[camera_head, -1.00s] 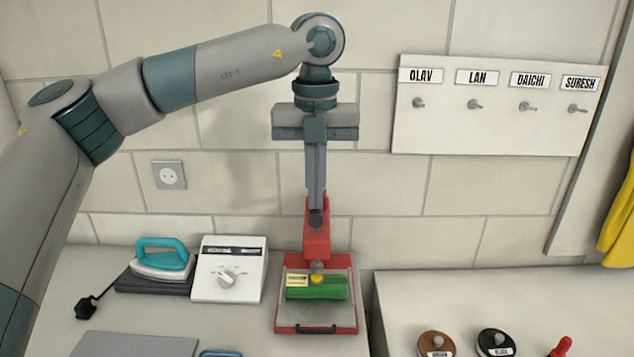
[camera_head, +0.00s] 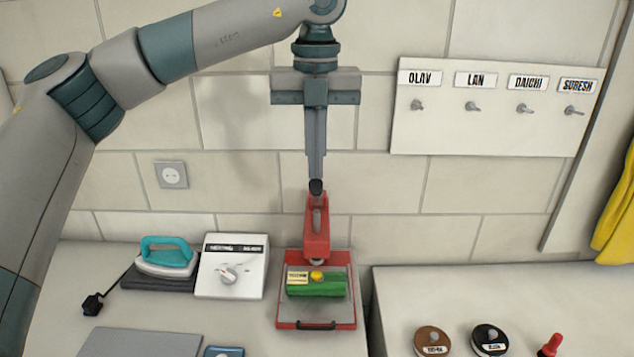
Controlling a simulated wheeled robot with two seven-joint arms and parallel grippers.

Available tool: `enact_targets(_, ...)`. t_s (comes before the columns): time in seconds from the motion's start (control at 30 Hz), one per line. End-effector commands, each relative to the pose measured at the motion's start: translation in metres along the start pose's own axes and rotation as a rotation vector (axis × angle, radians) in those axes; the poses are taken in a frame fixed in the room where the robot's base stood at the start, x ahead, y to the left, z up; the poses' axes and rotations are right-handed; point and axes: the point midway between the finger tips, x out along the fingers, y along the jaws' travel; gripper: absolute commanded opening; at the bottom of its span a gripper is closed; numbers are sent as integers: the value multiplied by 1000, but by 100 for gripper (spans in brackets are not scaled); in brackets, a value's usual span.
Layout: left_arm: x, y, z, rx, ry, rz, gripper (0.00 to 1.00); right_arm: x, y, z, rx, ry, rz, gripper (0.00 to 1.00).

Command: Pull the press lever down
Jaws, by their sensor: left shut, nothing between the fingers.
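The red press (camera_head: 317,243) stands on the counter against the wall, with its upright red arm above a flat base. A green block (camera_head: 316,285) with a yellow label and a yellow round part lies on the press base. My left gripper (camera_head: 316,181) is shut and points straight down above the press. A dark rounded piece (camera_head: 316,187) sits at its fingertips, at the top of the red arm. I cannot tell if it is the lever's knob or part of the fingers, or whether they touch. My right gripper is not in view.
A teal-handled iron (camera_head: 167,258) and a white box with a dial (camera_head: 231,267) stand left of the press. A name board with hooks (camera_head: 495,130) hangs on the right wall. Several stamps, one brown (camera_head: 433,342), are on the right counter.

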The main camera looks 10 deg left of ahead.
Motion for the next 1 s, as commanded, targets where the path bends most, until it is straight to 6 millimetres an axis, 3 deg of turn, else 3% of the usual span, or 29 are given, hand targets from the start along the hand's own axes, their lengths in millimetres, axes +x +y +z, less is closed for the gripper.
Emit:
enact_targets(0.5, -44, 0, 0, -1, 0, -1, 0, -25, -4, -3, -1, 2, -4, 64)
enact_targets(1.0, -48, 0, 0, -1, 0, -1, 0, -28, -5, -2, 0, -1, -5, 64)
